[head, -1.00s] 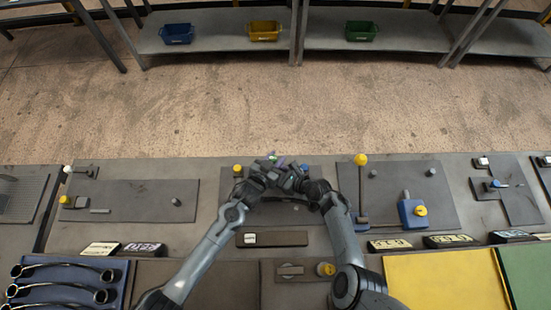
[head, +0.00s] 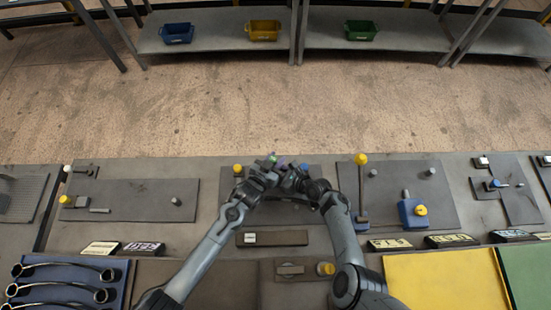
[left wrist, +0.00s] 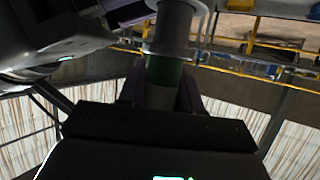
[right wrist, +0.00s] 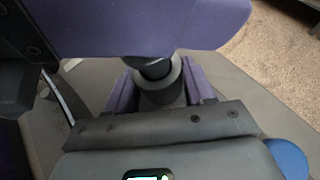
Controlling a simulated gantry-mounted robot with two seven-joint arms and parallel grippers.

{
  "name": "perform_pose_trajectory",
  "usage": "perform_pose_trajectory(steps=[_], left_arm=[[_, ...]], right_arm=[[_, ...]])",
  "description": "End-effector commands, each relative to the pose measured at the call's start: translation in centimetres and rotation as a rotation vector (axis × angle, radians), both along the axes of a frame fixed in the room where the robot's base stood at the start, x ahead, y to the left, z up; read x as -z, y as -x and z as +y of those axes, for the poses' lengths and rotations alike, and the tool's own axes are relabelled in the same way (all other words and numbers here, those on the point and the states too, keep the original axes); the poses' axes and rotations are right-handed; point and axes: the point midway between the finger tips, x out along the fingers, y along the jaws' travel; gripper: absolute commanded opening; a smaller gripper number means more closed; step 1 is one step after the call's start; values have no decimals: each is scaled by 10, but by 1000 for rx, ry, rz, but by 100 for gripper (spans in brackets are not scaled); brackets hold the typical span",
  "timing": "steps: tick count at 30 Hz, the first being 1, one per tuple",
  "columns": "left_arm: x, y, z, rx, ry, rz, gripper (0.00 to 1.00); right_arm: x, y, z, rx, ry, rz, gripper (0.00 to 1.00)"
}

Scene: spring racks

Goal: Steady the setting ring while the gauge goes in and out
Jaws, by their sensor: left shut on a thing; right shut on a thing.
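My left gripper (head: 270,163) and right gripper (head: 293,175) are close together above the middle of the bench. In the left wrist view the left gripper is shut on the gauge (left wrist: 165,72), a grey cylinder with a green band. In the right wrist view the right gripper is shut on the setting ring (right wrist: 161,88), a dark grey round piece between purple fingers. A dark round shape shows at the ring's opening. I cannot tell whether the gauge is inside it. In the head view, the grippers mostly hide both pieces.
A yellow-knobbed lever (head: 361,160) and a blue block (head: 411,212) stand to the right. A blue tray (head: 65,283) with several wrenches lies at the lower left. A yellow mat (head: 445,280) is at the lower right. A dark bar (head: 280,239) lies in front of the grippers.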

Motion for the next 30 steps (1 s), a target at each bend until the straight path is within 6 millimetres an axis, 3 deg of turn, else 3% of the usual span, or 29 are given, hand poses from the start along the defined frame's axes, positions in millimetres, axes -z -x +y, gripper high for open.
perform_pose_trajectory(steps=[30], left_arm=[[12, 0, 0, 0, 0, -1, 0]], right_arm=[[1, 1, 0, 1, 1, 3, 36]])
